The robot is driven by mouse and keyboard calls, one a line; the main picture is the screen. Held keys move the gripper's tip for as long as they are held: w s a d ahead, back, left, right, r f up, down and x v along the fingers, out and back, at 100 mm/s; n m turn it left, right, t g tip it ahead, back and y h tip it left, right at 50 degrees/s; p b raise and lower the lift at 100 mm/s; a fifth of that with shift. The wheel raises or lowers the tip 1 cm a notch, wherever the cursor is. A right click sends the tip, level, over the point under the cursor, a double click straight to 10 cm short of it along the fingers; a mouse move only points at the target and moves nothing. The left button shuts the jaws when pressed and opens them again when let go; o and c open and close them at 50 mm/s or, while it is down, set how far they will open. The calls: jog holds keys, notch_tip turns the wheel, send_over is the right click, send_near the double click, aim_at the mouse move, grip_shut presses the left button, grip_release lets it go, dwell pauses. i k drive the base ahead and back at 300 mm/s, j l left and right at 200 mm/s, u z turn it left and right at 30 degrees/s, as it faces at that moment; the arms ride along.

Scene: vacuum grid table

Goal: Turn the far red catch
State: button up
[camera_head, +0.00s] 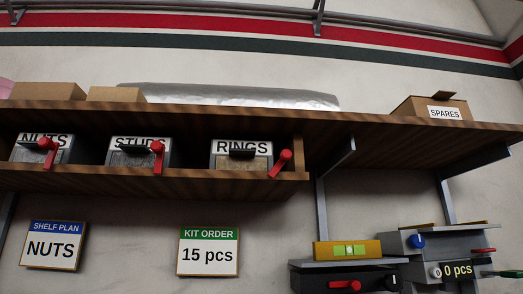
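Three drawers under the wooden shelf each have a red catch: one on the NUTS drawer (48,150), one on the STUDS drawer (157,157) and one on the RINGS drawer (280,164). The first two catches hang roughly downward and the RINGS catch is tilted. Another red handle (345,286) lies roughly level on a dark box (312,281) at the lower right. Which one the task calls far cannot be told from this view. My gripper is not in view.
A grey machine (402,243) with a "0 pcs" display (457,271) stands lower right, beside a yellow level (320,252). A SHELF PLAN NUTS sign (52,246) and a KIT ORDER 15 pcs sign (208,252) hang below the drawers. A SPARES box (415,106) sits on the shelf.

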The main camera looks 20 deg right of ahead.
aim_at(285, 155)
jog(key=i+j+u, duration=0.1)
jog(key=j, duration=0.35)
jog(key=i+j+u, duration=0.1)
jog(key=j, duration=0.4)
jog(key=i+j+u, duration=0.15)
jog(key=j, duration=0.3)
